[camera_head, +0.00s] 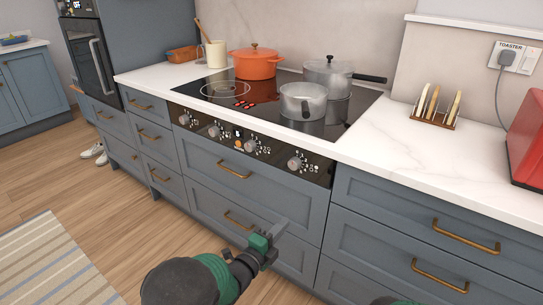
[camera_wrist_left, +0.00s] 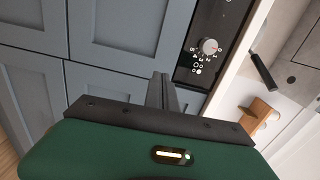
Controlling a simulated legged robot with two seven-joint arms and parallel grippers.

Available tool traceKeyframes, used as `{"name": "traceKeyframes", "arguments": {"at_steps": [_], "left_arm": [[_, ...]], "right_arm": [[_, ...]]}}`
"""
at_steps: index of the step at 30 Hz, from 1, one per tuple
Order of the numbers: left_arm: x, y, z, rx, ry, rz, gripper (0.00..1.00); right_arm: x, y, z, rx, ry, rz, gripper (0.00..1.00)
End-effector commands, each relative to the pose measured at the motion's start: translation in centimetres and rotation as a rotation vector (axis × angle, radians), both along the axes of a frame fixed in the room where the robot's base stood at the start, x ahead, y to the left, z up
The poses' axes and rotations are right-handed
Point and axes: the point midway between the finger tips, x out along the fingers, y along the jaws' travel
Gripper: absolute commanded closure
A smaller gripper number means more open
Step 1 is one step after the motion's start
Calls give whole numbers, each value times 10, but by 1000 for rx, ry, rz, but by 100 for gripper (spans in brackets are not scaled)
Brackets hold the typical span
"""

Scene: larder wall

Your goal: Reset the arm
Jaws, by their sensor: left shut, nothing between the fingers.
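My left gripper (camera_head: 274,236) reaches in from the bottom of the head view, in front of the drawers below the cooktop. Its fingers are together and empty, apart from the drawer fronts as far as I can tell. In the left wrist view the closed fingers (camera_wrist_left: 161,92) point toward the blue-grey drawer fronts (camera_wrist_left: 125,35), below a stove knob (camera_wrist_left: 209,46). My right gripper is not in view; only a small dark and green piece of my own body shows at the bottom edge of the head view.
A black cooktop (camera_head: 225,93) holds an orange pot (camera_head: 256,66), a lidded grey pot (camera_head: 328,75) and a smaller saucepan (camera_head: 303,100). A toast rack (camera_head: 436,108) and red toaster (camera_head: 527,145) stand on the white counter (camera_head: 400,137). Brass drawer handles (camera_head: 466,236) protrude.

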Motion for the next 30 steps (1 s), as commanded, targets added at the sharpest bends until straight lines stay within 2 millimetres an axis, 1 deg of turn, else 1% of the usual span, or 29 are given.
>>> {"name": "traceKeyframes", "arguments": {"at_steps": [2, 4, 5, 6, 8, 9, 11, 12, 14, 15, 17, 18, 20, 21, 22, 23, 24, 26, 29, 30], "left_arm": [[5, 24, 0, -34, 103, 73, 100], [3, 64, -6, -108, 292, 205, 100], [-2, 86, -11, -153, 394, 280, 100], [-15, 116, -18, -229, 541, 393, 100], [-45, 158, -32, -354, 753, 573, 100], [-69, 180, -40, -432, 872, 684, 100], [-105, 204, -51, -536, 1019, 833, 100], [-129, 216, -57, -600, 1102, 924, 100], [-163, 230, -63, -682, 1204, 1050, 100], [-185, 236, -66, -732, 1263, 1128, 100], [-217, 244, -70, -803, 1340, 1240, 100], [-238, 248, -72, -848, 1386, 1313, 100], [-268, 252, -73, -909, 1447, 1420, 100], [-289, 254, -74, -947, 1485, 1491, 100], [-298, 254, -64, -964, 1502, 1525, 100], [-294, 254, -44, -958, 1499, 1516, 100], [-293, 254, -31, -956, 1499, 1514, 100], [-293, 254, -13, -953, 1499, 1513, 100], [-293, 254, 21, -952, 1498, 1512, 100], [-292, 254, 37, -951, 1498, 1511, 100]], "right_arm": [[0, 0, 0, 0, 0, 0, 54], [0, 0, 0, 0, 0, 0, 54], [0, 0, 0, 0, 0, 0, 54], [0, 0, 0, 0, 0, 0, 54], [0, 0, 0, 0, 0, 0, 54], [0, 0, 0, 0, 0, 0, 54], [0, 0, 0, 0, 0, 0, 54], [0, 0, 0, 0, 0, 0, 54], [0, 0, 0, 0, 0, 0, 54], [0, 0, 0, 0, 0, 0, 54], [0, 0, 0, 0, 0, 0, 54], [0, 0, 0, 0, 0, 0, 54], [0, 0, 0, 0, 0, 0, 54], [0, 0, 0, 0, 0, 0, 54], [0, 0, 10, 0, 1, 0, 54], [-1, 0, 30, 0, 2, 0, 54], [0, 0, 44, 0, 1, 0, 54], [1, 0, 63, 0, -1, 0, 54], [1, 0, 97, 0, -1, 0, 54], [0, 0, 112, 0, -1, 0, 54]]}}
